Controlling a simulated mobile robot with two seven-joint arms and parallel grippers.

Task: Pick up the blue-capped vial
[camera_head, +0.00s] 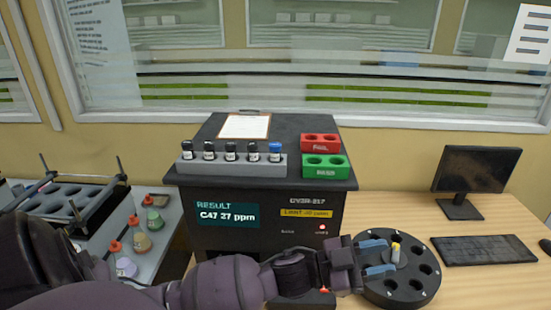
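The blue-capped vial (275,152) stands upright at the right end of a grey rack (232,168) on top of the black analyser. Several black-capped vials (231,152) stand in the same rack to its left. My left gripper (379,257) is at the lower right, over the black round carousel (400,290), well away from the blue-capped vial. Its two blue fingertips are spread apart. A small yellow-topped piece (395,250) on the carousel is close to the fingertips; I cannot tell whether they touch it. My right gripper is not in view.
The black analyser (210,240) bears a clipboard (245,126), a red holder (320,143) and a green holder (326,165) beside the rack. A monitor (475,172) and keyboard (484,250) are at right. Flasks (142,240) and a dark rack stand at left.

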